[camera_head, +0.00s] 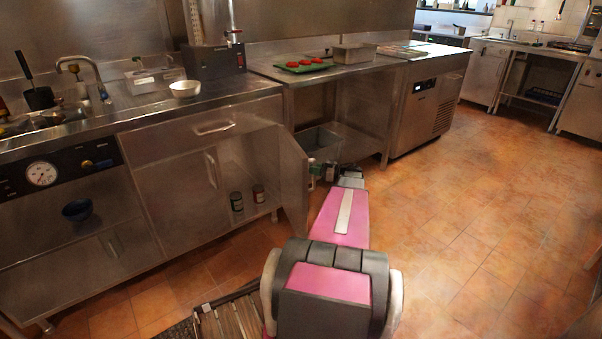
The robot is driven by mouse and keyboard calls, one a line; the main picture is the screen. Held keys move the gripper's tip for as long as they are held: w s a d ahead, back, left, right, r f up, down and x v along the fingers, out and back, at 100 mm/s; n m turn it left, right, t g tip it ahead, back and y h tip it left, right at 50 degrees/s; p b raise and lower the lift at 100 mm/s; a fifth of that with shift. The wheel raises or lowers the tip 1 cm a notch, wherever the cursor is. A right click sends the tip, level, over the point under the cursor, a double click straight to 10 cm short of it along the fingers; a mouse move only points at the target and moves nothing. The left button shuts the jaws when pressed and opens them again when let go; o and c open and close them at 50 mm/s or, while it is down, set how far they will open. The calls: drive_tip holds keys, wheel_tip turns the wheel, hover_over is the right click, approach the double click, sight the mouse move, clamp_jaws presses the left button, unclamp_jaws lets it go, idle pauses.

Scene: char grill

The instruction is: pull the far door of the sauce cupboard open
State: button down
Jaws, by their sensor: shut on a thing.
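The sauce cupboard (150,183) is a steel unit under the counter. Its far door (293,185) stands swung well out from the front, seen nearly along its face. Its near door (190,188) is closed, with an upright bar handle. Two small dark jars (237,201) with reddish contents or labels stand inside the open half. My gripper (320,173) is at the outer side of the far door, at about mid height, shut on its handle. The handle and fingertips are small and partly hidden by my arm.
A grey bin (319,141) sits on the low shelf right behind the far door. A drawer (213,128) is closed above the doors. A slatted crate (232,318) lies on the floor at the front. The tiled floor to the right is clear.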

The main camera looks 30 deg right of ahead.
drive_tip(key=w+d+n+g+y, duration=0.1)
drive_tip(key=w+d, duration=0.3)
drive_tip(key=d, duration=1.1)
drive_tip(key=shift+w+d+g, duration=0.2)
drive_tip(key=shift+d+g, duration=0.1)
drive_tip(key=shift+d, duration=0.05)
drive_tip(key=c, duration=1.1)
unclamp_jaws()
drive_tip(key=shift+d, duration=0.1)
drive_tip(key=v, duration=1)
drive_tip(key=shift+s+d+f, duration=0.1)
drive_tip(key=shift+s+d, duration=0.1)
drive_tip(key=shift+d, duration=0.05)
